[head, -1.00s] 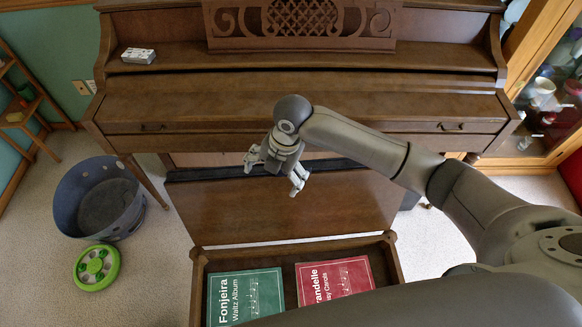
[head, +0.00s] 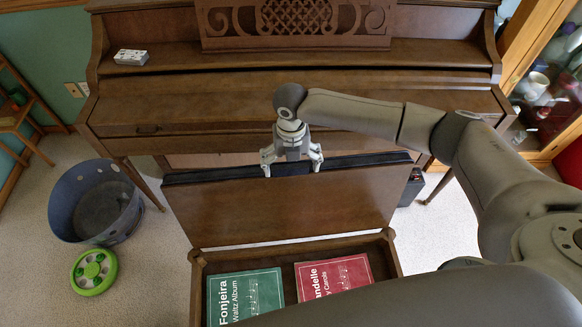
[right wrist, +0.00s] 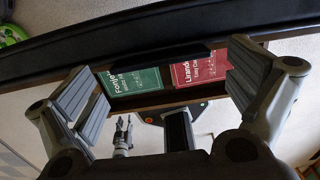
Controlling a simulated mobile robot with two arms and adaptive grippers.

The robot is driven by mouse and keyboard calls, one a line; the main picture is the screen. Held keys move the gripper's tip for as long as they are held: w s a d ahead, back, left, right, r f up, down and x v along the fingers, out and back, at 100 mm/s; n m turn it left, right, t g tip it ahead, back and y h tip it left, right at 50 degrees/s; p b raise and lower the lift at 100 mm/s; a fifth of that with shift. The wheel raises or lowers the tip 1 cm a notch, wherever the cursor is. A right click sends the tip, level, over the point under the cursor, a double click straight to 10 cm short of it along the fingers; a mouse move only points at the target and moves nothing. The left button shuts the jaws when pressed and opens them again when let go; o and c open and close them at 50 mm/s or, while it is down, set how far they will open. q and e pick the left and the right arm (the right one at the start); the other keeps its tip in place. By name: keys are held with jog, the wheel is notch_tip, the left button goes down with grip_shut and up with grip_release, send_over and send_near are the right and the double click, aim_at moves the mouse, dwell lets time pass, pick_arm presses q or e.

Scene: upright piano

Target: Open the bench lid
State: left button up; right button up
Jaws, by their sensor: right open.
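The brown bench lid (head: 290,212) stands tilted up and open, leaning back towards the piano, with a dark pad along its far side. The bench box (head: 386,250) below it is open and shows a green music book (head: 245,295) and a red music book (head: 334,276). My right gripper (head: 292,168) is open, fingers down, at the lid's raised edge; whether it touches is unclear. In the right wrist view its spread fingers (right wrist: 165,88) frame the books beyond the dark lid edge. My left gripper (right wrist: 123,128) shows small there; its jaw state is unclear.
The upright piano (head: 300,105) stands close behind the lid, with a small white box (head: 131,57) on top. A blue-grey bin (head: 68,217) and a green round toy (head: 94,271) are on the floor at left. A glass cabinet (head: 545,90) stands at right.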

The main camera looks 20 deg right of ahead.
jog(key=shift+f, duration=1.15)
jog(key=c, duration=1.2)
jog(key=shift+s+r+p, duration=0.15)
jog(key=shift+s+p, duration=0.05)
jog(key=shift+p, duration=0.2)
jog(key=s+a+p, duration=0.2)
jog(key=s+p, duration=0.5)
jog(key=s, duration=0.4)
jog(key=shift+a+p, duration=0.2)
jog(key=shift+p, duration=0.1)
jog(key=shift+s, duration=0.1)
